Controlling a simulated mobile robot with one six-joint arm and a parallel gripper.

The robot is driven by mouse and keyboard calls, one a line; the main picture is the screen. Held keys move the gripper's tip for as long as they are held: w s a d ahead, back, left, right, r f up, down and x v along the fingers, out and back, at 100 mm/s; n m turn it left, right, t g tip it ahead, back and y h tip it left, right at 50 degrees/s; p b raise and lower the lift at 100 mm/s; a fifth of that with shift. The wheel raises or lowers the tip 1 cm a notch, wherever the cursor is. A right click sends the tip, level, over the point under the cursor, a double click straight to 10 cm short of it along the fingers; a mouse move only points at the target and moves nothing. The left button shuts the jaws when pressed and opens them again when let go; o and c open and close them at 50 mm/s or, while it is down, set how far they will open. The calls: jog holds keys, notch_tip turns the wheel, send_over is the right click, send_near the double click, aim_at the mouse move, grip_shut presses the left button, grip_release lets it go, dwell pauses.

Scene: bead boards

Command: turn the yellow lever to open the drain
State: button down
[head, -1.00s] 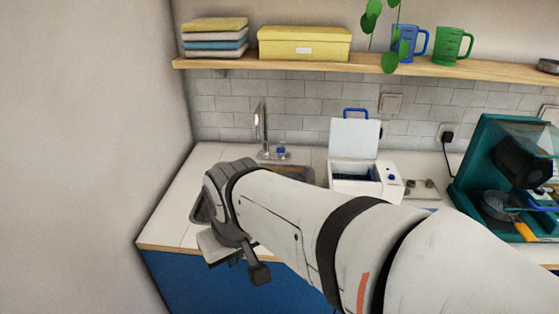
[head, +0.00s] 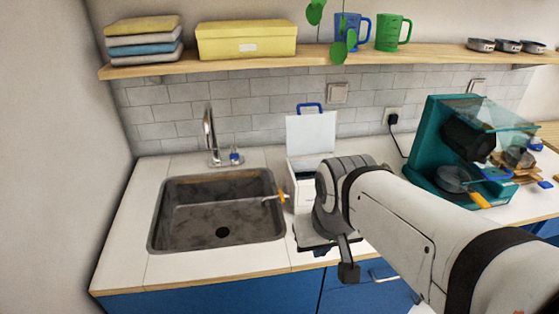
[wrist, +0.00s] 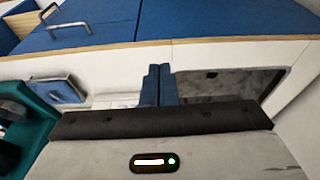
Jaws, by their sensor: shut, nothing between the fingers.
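The small yellow lever (head: 281,196) sits at the right edge of the grey sink (head: 160,212) in the head view, with a thin metal rod reaching into the basin. The drain (head: 223,232) shows as a dark round hole in the sink floor. My arm's end stands just right of the sink, apart from the lever, with its fingers hidden in the head view. In the wrist view my gripper (wrist: 158,70) has its two dark blue fingers together and empty. Part of the sink (wrist: 225,82) shows to their right. I cannot make out the lever there.
A faucet (head: 209,135) stands behind the sink. A white box with a raised lid (head: 311,134) stands behind my arm's end. A teal machine (head: 432,120) stands further right. A shelf (head: 180,70) runs above. The counter left of the sink is clear.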

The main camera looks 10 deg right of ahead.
jog(key=d, duration=0.1)
jog(key=m+g+h, duration=0.3)
jog(key=m+h, duration=0.1)
jog(key=m, duration=1.4)
send_over(281, 196)
jog(key=a, duration=0.2)
jog(key=f, duration=0.3)
jog(key=shift+s+d+f+b, duration=0.1)
jog(key=shift+s+b, duration=0.2)
jog(key=p+x, duration=0.1)
jog(key=x, duration=0.9)
jog(key=shift+f, duration=0.1)
